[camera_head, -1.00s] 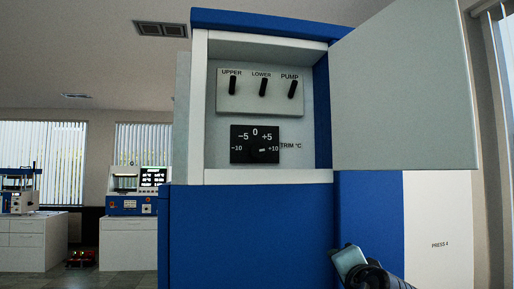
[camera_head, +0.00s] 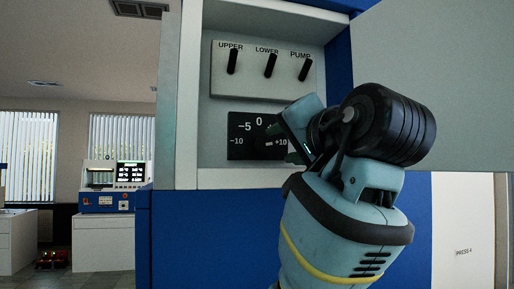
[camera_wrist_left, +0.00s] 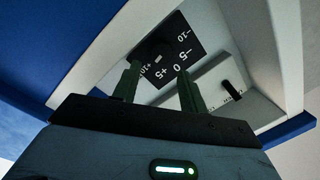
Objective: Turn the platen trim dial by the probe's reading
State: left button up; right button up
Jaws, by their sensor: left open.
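The black trim dial plate (camera_head: 238,126) with white numbers from -10 to +10 sits in the open cabinet under the switches. Its dark round knob (camera_head: 263,145) carries a white mark pointing right, close to the +10 label. My left gripper (camera_head: 291,147) is just right of the dial, covering the plate's right end. In the left wrist view, the two green fingers stand apart and empty, pointing at the dial plate (camera_wrist_left: 185,42). The knob (camera_wrist_left: 163,48) shows beyond the gap between them, apparently untouched. My right gripper and the probe are not seen.
Switches marked UPPER (camera_head: 233,61), LOWER (camera_head: 270,65) and PUMP (camera_head: 305,69) are above the dial. The open cabinet door (camera_head: 455,90) hangs to the right, behind my arm. The cabinet's white frame (camera_head: 190,100) edges the recess. Another machine (camera_head: 108,199) stands far left.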

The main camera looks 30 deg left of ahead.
aim_at(265, 145)
pick_arm(q)
jog(key=shift+r, duration=0.15)
jog(key=shift+a, duration=0.1)
jog(key=x, duration=0.7)
jog(key=shift+w+a, duration=0.2)
jog(key=shift+a, duration=0.05)
jog(key=c, duration=0.7)
